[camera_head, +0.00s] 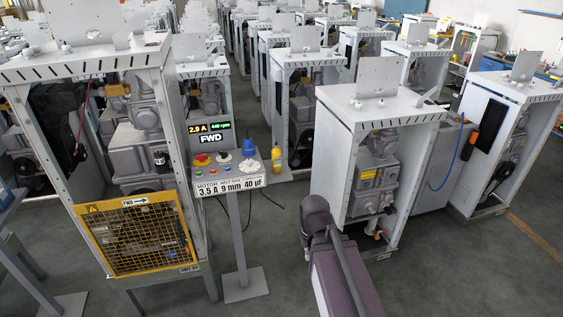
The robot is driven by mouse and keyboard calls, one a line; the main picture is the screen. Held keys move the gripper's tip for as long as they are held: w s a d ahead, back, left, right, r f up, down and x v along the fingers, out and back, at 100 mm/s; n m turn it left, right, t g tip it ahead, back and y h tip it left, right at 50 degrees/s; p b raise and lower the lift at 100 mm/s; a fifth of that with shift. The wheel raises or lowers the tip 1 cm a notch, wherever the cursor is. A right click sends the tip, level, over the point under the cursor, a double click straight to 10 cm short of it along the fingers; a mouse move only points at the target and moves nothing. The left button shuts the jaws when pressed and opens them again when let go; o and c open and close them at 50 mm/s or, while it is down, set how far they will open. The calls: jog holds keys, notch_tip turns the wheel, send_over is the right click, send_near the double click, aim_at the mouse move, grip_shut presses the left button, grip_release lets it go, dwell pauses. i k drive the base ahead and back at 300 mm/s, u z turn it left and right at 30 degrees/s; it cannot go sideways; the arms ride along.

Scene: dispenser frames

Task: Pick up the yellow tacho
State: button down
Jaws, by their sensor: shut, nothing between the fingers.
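I cannot clearly make out a yellow tacho. My own purple-grey arm (345,275) rises from the bottom edge, right of centre, and ends in view at a rounded joint. My gripper does not show.
A control panel on a post (232,165) stands left of centre. A dispenser frame with a yellow mesh guard (138,235) is at its left. Open grey cabinets (375,160) fill the right and back. Grey floor (270,235) is clear between panel and arm.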

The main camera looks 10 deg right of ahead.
aim_at(276, 157)
jog(key=i, duration=0.9)
jog(key=z, duration=1.35)
